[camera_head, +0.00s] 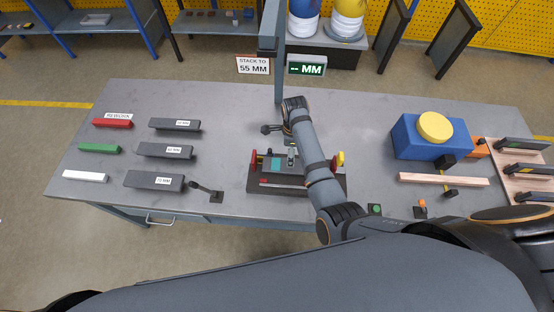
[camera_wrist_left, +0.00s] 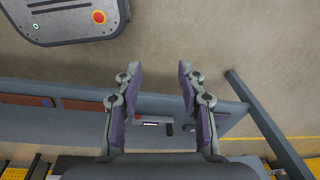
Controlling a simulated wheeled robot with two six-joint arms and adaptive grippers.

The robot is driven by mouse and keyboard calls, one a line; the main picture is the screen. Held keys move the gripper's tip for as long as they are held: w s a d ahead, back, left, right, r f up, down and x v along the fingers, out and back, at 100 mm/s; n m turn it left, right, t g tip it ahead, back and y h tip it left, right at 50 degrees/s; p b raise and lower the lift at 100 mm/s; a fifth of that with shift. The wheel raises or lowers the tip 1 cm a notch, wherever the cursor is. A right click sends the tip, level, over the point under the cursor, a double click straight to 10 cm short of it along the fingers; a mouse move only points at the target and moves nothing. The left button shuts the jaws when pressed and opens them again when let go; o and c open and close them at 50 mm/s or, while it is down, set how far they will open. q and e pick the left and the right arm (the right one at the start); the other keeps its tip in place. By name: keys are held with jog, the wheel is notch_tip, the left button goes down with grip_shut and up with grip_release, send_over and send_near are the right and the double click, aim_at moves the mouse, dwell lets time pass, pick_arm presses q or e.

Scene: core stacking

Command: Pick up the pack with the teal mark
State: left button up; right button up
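A small teal mark (camera_head: 276,163) shows on the dark fixture (camera_head: 330,186) in the middle of the table; I cannot tell whether it belongs to a separate pack. Three dark blocks with white labels lie left of it: a back block (camera_head: 165,124), a middle block (camera_head: 153,149) and a front block (camera_head: 145,179). No teal shows on them. My right gripper (camera_head: 291,153) appears to be over the fixture, beside the teal mark, partly hidden by its arm; its fingers are unclear. My left gripper (camera_wrist_left: 160,92) is open and empty in the left wrist view, outside the head view.
Red (camera_head: 113,123), green (camera_head: 101,148) and white (camera_head: 85,176) bars lie at the far left. A blue box with a yellow knob (camera_head: 435,126), a wooden bar (camera_head: 443,180) and a tool tray (camera_head: 492,168) occupy the right. A post (camera_head: 278,85) stands behind the fixture.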

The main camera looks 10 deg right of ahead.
jog(key=f, duration=0.2)
jog(key=f+b, duration=0.1)
jog(key=f, duration=0.1)
jog(key=shift+s+d+f, duration=0.1)
jog(key=shift+s+d, duration=0.25)
jog(key=shift+s, duration=0.05)
jog(key=shift+w+f, duration=0.15)
jog(key=shift+f, duration=0.15)
jog(key=shift+w+a+f, duration=0.1)
jog(key=shift+f+b, duration=0.45)
jog(key=shift+b, duration=0.1)
jog(key=f+b, duration=0.4)
jog(key=b, duration=0.1)
jog(key=shift+d+f+b, duration=0.2)
jog(key=shift+f+b, duration=0.05)
jog(key=shift+b, duration=0.05)
jog(key=shift+r, duration=0.2)
jog(key=shift+c, duration=1)
pick_arm(q)
notch_tip(320, 180, down, 7)
jog(key=s+d, duration=0.1)
jog(key=shift+s+d, duration=0.15)
jog(key=shift+s, duration=0.1)
pick_arm(e)
jog(key=c, duration=1.7)
